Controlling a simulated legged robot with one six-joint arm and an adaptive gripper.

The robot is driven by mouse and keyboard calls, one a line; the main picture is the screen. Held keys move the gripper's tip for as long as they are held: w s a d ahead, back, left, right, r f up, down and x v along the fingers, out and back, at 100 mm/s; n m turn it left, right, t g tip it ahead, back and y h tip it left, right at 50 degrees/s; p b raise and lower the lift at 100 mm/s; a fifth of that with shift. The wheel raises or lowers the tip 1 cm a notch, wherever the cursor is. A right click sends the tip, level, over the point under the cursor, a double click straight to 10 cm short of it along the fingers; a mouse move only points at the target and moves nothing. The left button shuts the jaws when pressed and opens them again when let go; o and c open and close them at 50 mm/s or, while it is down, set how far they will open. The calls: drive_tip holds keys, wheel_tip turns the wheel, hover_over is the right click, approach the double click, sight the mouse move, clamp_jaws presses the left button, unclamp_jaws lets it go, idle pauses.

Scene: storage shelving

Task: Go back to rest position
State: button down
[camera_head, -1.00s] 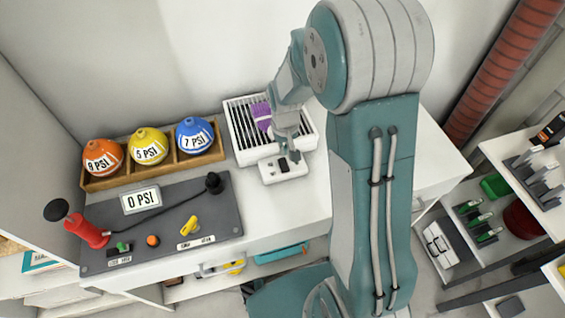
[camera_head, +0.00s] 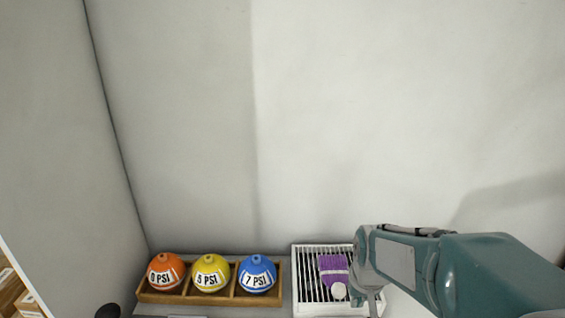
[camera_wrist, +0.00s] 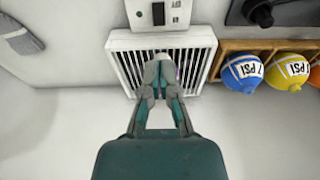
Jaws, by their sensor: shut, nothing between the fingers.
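My gripper (camera_wrist: 160,80) is shut and empty in the wrist view, in front of a white slatted grille unit (camera_wrist: 122,42). In the head view only my arm shows at the lower right, and the fingers are not clearly seen. A purple object (camera_head: 333,268) rests on the slatted unit (camera_head: 304,280) in the head view, close to the left of my arm. In the wrist view it is mostly hidden behind the fingers.
A wooden rack (camera_head: 160,297) holds an orange ball (camera_head: 165,270), a yellow ball (camera_head: 210,272) and a blue ball (camera_head: 257,273) left of the grille. A dark panel (camera_wrist: 290,12) lies near the rack in the wrist view. The wall above is bare.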

drive_tip(key=s+r+t, duration=0.3)
drive_tip(key=s+r, duration=0.8)
drive_tip(key=s, duration=0.4)
drive_tip(key=shift+a+t, duration=0.25)
drive_tip(key=shift+t, duration=0.05)
